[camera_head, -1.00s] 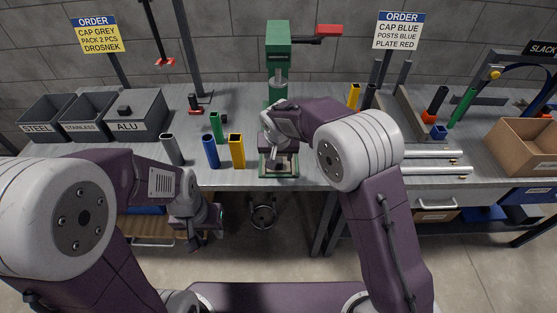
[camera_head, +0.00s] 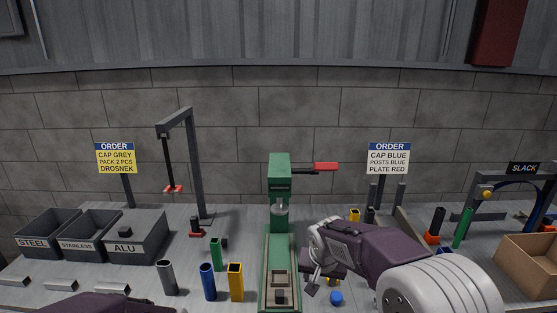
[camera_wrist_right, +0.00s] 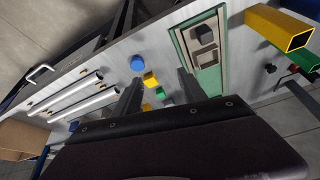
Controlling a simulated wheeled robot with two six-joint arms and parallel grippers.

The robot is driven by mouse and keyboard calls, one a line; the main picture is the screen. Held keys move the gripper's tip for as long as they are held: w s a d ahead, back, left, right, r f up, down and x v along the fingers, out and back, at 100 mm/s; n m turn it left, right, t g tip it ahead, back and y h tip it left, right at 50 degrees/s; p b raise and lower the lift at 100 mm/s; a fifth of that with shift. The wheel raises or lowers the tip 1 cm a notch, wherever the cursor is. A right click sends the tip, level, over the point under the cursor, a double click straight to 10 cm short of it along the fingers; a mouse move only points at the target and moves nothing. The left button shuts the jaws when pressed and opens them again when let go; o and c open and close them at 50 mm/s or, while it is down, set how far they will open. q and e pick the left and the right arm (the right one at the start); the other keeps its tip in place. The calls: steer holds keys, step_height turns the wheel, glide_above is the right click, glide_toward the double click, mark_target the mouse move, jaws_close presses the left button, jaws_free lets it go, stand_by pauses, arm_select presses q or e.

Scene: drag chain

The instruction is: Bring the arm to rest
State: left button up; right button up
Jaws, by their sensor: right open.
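My right arm comes in from the lower right in the head view. Its gripper (camera_head: 322,284) is open, pointing down over the bench just right of the green press (camera_head: 280,245). In the right wrist view the two dark fingers (camera_wrist_right: 160,88) stand apart with no part held between them. Small blue and yellow pieces lie on the bench beyond the fingers. The press base with its grey fixture (camera_wrist_right: 205,48) lies beside them, apart from the fingers. Of my left arm, only a purple link shows at the bottom edge; its gripper is out of view.
Coloured square and round tubes, including a yellow one (camera_head: 236,282), stand left of the press. Dark bins (camera_head: 138,235) are at the left, a cardboard box (camera_head: 530,262) at the right. A blue cap (camera_head: 336,298) lies near the right gripper. Silver rods (camera_wrist_right: 75,92) lie along the bench.

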steer(key=s+d+f+g+p, duration=0.1)
steer(key=s+d+g, duration=0.1)
steer(key=s+d, duration=0.7)
steer(key=s+a+f+n, duration=0.1)
steer(key=s+f, duration=0.1)
steer(key=s, duration=0.4)
steer(key=s+a+f+n+g, duration=0.1)
steer(key=s+f, duration=0.2)
steer(key=s, duration=0.3)
steer(key=shift+s+f+y, duration=0.25)
steer(key=shift+s+y, duration=0.1)
steer(key=shift+y, duration=0.05)
